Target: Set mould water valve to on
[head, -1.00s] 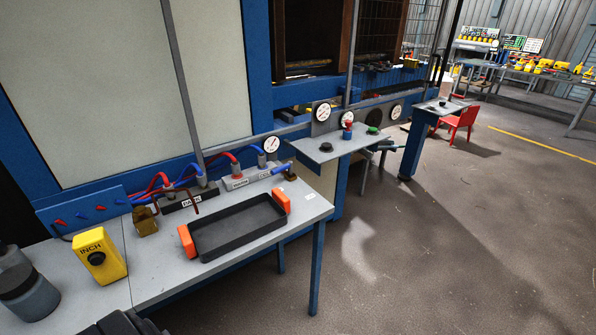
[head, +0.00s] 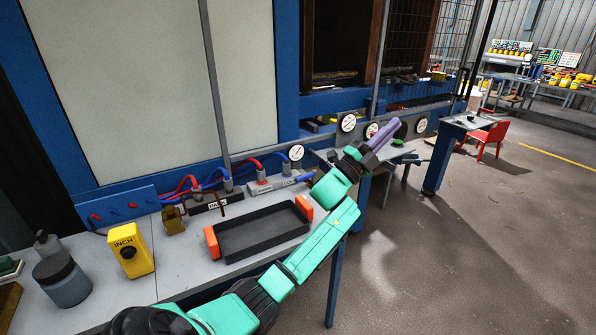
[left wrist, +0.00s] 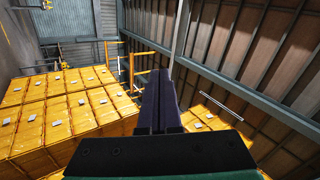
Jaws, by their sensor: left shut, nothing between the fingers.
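A grey manifold block (head: 277,186) with hoses and a blue lever (head: 304,178) at its right end sits at the back of the grey bench. A dark block (head: 208,203) with a small label stands left of it. I cannot read the labels well enough to tell which part is the mould water valve. My left gripper (head: 385,138) is shut and empty, raised to the right of the lever, in front of the gauges. Its purple fingers, pressed together, also show in the left wrist view (left wrist: 160,95). My right gripper is not in view.
A black tray (head: 262,248) with orange handles lies on the bench (head: 180,270). A yellow INCH box (head: 130,252) and a blue panel with red levers (head: 117,208) stand left. Gauges (head: 296,152) line the machine. My left arm crosses the bench's right side.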

